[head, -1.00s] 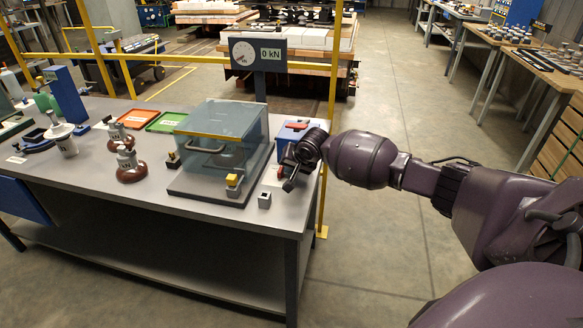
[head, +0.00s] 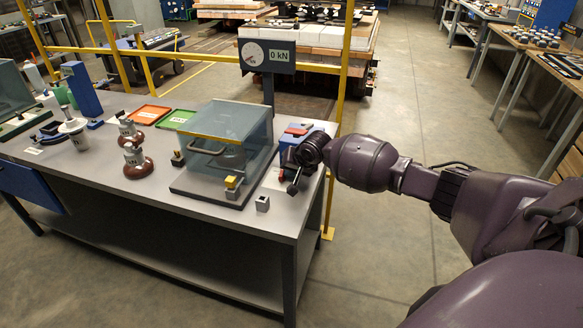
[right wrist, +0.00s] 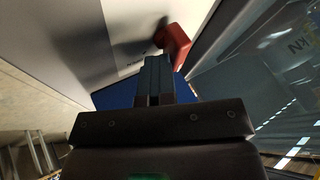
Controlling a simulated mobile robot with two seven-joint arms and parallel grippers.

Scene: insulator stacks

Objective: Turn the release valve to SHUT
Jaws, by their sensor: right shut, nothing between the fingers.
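The blue pump unit (head: 290,141) stands at the right end of the grey table, with a red piece (head: 298,130) on its top. A small red part, perhaps the release valve lever (head: 281,174), shows low beside my right gripper (head: 291,187). In the right wrist view a red part (right wrist: 175,42) lies just past the shut fingertips (right wrist: 157,62). I cannot tell whether they touch it. My right gripper is shut and empty, and its wrist hides much of the pump's front. The valve's position marking is not readable. My left gripper is not in view.
A clear-walled box (head: 226,140) with a handle stands left of the pump. A small grey block (head: 262,204) lies near the front edge. A gauge (head: 267,55) reading 0 kN and a yellow post (head: 346,70) stand behind. Insulators (head: 137,163) stand further left.

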